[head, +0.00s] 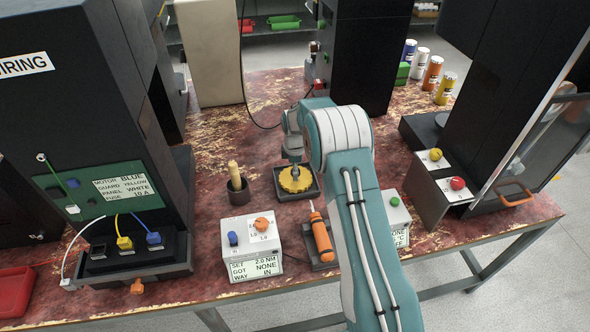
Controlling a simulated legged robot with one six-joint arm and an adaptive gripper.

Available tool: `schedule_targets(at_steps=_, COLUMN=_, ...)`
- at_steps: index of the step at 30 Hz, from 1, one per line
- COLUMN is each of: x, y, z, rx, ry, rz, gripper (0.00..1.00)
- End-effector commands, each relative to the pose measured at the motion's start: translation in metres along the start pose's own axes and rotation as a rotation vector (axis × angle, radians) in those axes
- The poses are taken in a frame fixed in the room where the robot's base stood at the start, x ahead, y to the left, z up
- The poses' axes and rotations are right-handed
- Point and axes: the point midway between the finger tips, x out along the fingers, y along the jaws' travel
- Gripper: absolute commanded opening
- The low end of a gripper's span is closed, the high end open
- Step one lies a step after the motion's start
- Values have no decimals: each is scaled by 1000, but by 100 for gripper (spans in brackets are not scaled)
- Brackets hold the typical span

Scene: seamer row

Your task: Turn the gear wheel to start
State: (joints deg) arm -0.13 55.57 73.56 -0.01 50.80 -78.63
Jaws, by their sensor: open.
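The yellow toothed gear wheel (295,184) lies flat in a square black tray (312,192) near the middle of the table. My gripper (293,164) points down right over the gear wheel, at the end of my teal and white arm. It is small and dark in this view, and its open fingers partly cover the wheel's far side. I cannot tell whether the fingertips touch the wheel.
A white box with an orange knob (262,224) and an orange-handled tool (322,240) stand in front of the wheel. A black cabinet (362,55) rises behind. Worn red tabletop (215,145) is clear at back left.

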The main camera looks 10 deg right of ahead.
Motion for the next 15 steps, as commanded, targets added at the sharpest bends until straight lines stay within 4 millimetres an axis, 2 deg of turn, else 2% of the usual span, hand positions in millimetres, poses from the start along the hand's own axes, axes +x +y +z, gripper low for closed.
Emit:
schedule_targets(at_steps=5, x=-9, y=1, z=0, rx=0, ry=1, rz=2, gripper=79)
schedule_targets(at_steps=8, x=-25, y=1, z=0, rx=0, ry=1, rz=4, gripper=79)
schedule_targets(at_steps=15, x=-76, y=2, z=-1, rx=0, ry=0, rz=4, gripper=79)
